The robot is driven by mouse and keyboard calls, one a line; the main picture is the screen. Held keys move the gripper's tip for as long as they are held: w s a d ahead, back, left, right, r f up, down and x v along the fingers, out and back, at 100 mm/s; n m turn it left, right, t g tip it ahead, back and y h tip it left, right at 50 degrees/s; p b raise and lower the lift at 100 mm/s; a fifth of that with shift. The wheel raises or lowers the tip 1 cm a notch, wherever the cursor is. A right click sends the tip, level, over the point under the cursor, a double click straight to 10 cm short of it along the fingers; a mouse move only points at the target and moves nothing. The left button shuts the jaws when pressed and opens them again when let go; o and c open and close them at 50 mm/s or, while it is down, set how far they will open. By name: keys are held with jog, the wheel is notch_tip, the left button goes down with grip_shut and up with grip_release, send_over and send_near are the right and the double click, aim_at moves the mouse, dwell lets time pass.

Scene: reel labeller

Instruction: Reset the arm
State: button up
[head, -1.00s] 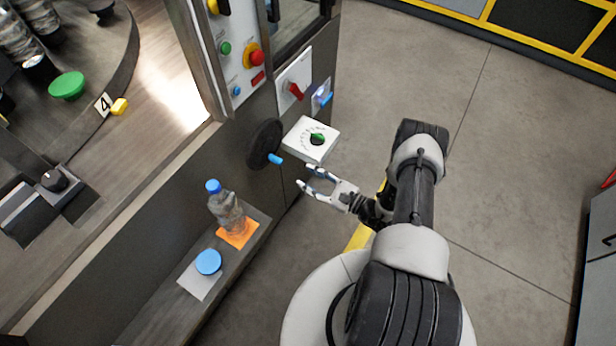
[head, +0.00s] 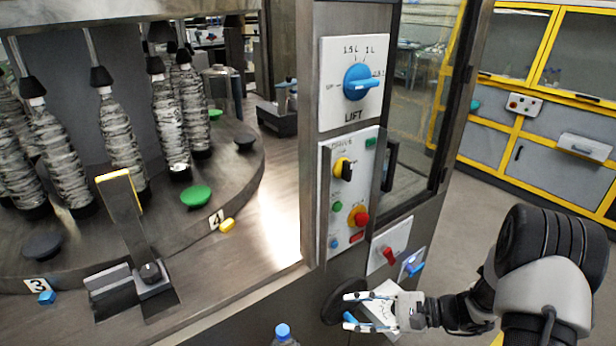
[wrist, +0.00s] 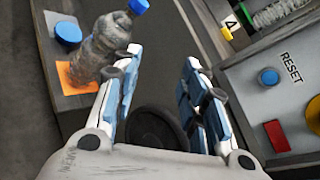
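My gripper (head: 352,308) is in front of the machine's side, low at the right of the head view. Its two fingers are apart with nothing between them, and it shows open in the wrist view (wrist: 158,75). It overlaps the black handwheel (head: 341,300) and the white dial plate (head: 384,312) in the head view. The black wheel (wrist: 157,128) lies behind the fingers in the wrist view. My arm reaches in from the right.
A bottle (wrist: 98,45) stands on an orange mat (wrist: 70,84), beside a blue cap (wrist: 68,33) on the ledge. The control panel carries a LIFT selector (head: 361,82), a red knob (head: 358,216) and a red switch (head: 389,254). Several bottles stand on the carousel. The floor at right is clear.

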jog(key=s+a+r+n+g+h, duration=0.35)
jog(key=s+r+n, duration=0.2)
jog(key=r, duration=0.35)
jog(key=s+d+r+n+t+h, duration=0.2)
jog(key=s+d+r+n+h, duration=0.1)
jog(key=s, duration=0.5)
jog(key=s+d+r+n+t+h, duration=0.3)
jog(key=s+r+n+h, duration=0.2)
jog(key=s+r+h, duration=0.3)
jog(key=shift+s+r, duration=0.25)
jog(key=shift+s, duration=0.55)
